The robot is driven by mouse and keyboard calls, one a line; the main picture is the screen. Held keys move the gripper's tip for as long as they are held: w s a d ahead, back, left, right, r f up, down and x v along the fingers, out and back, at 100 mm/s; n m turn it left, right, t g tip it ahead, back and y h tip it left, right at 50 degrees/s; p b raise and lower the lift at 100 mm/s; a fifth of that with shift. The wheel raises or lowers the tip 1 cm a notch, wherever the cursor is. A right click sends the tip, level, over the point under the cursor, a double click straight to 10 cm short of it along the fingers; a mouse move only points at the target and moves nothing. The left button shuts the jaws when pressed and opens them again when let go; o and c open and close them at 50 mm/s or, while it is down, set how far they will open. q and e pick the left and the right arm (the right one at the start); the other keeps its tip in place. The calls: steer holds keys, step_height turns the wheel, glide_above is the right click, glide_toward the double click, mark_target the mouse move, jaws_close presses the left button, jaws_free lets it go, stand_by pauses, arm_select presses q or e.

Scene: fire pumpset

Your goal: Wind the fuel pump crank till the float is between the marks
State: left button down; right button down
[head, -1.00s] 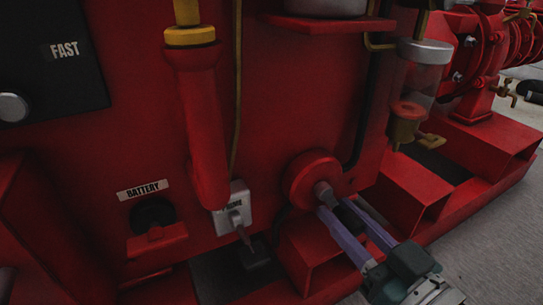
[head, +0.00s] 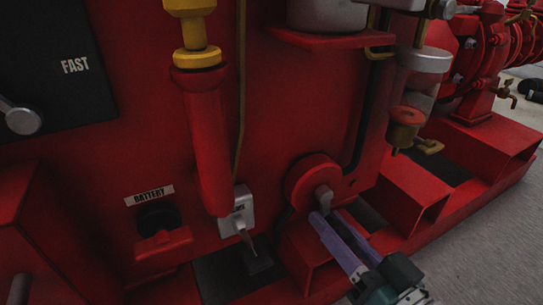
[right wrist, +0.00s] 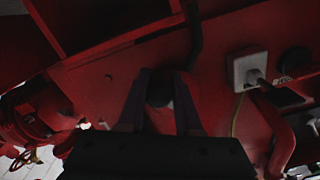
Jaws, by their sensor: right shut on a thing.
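The fuel pump crank is at a round red hub (head: 312,178) low on the red engine side in the head view. A short grey crank arm (head: 323,194) sits on the hub's face. My right gripper (head: 327,220) has its purple fingers closed around the crank's dark handle, just below the hub. In the right wrist view the handle (right wrist: 160,90) shows dark between the two fingers. A clear bowl (head: 424,75) with a grey band hangs at the upper right, above a red and brass part (head: 405,122). I cannot make out a float or marks. My left gripper is not in view.
Red frame boxes (head: 410,190) stand right of the crank. A grey switch box (head: 238,212) with a lever and a BATTERY label (head: 149,195) are to its left. Grey floor (head: 490,235) is open at the lower right.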

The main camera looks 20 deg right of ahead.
steer(key=m, duration=0.1)
steer(key=a+m, duration=0.1)
steer(key=m+p, duration=0.1)
steer(key=shift+a+r+m, duration=0.1)
steer(key=shift+a+m, duration=0.15)
steer(key=shift+m, duration=0.15)
steer(key=m, duration=0.1)
steer(key=a+m, duration=0.1)
steer(key=m, duration=0.1)
steer(key=shift+s+a+r+m+p, duration=0.2)
steer(key=shift+m+p, duration=0.1)
steer(key=shift+p, duration=0.1)
steer(key=m, duration=0.2)
steer(key=shift+a+r+m+p, duration=0.25)
steer(key=shift+a+m+p, duration=0.05)
steer(key=shift+a, duration=0.1)
steer(key=shift+s+a+r+m+p, duration=0.25)
steer(key=shift+r+m, duration=0.6)
steer(key=shift+m, duration=1.8)
steer(key=shift+w+a+r+m+p, duration=0.15)
steer(key=shift+r+m+p, duration=0.5)
steer(key=shift+m, duration=1.95)
steer(key=shift+a+r+m+p, duration=0.1)
steer(key=shift+r+m, duration=1)
steer(key=shift+m, duration=1.55)
